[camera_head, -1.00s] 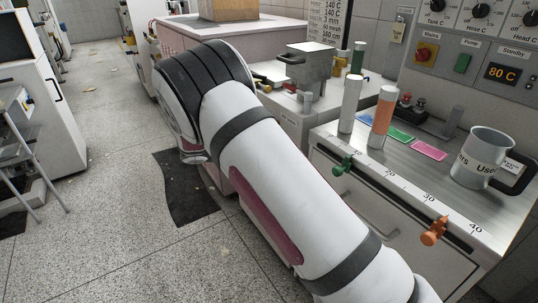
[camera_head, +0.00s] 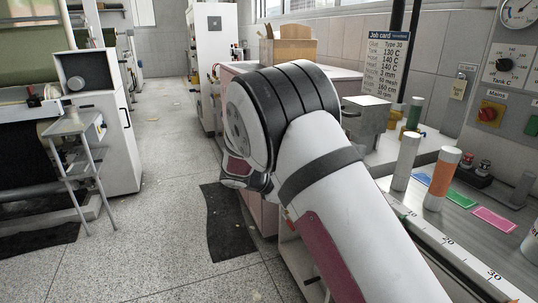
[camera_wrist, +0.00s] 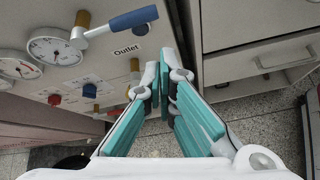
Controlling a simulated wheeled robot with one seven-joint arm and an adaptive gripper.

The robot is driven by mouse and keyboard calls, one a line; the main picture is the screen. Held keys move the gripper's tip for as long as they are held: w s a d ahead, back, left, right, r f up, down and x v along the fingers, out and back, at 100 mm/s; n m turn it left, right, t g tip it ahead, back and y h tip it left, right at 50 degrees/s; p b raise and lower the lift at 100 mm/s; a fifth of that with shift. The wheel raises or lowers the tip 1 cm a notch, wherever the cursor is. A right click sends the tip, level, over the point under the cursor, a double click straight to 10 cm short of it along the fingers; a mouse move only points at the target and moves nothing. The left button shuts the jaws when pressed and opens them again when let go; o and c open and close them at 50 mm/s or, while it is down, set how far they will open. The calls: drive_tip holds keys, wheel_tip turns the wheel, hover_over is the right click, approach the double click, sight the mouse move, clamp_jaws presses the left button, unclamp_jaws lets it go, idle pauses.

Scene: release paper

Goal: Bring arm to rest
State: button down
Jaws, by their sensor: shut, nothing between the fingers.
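My arm reaches forward from the lower right of the head view, white with dark bands, and bends downward at its far end. My gripper (camera_wrist: 165,88) shows in the wrist view, with teal-sided fingers. Its fingertips are together with nothing between them. It hangs in free space between a panel with gauges and valves (camera_wrist: 85,75) on the left and a grey drawer front (camera_wrist: 255,55) on the right. In the head view the gripper is hidden behind the arm.
To the right is a workbench with a white cylinder (camera_head: 405,161), an orange-banded cylinder (camera_head: 442,180) and a pink card (camera_head: 494,219). A box (camera_head: 288,51) stands behind the arm. A small grey stand (camera_head: 82,165) is at left. The floor aisle (camera_head: 160,160) is open.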

drive_tip(key=s+d+r+m+g+y, duration=0.25)
drive_tip(key=s+d+r+m, duration=0.35)
drive_tip(key=s, duration=0.5)
drive_tip(key=s+d+r+m+g+y, duration=0.1)
drive_tip(key=s+d+r+m+y, duration=0.25)
drive_tip(key=s+r, duration=0.7)
drive_tip(key=s+a+f+m+t+y, duration=0.1)
drive_tip(key=s+a+m+y, duration=0.2)
drive_tip(key=s, duration=1)
drive_tip(key=s+a+f+m+y, duration=0.15)
drive_tip(key=s+m, duration=0.45)
drive_tip(key=s, duration=0.7)
wheel_tip(320, 180, up, 15)
drive_tip(key=t+p, duration=0.2)
drive_tip(key=p, duration=1.1)
drive_tip(key=shift+w+a+f+t, duration=0.15)
drive_tip(key=shift+w+f+t, duration=0.05)
drive_tip(key=shift+w+t, duration=0.15)
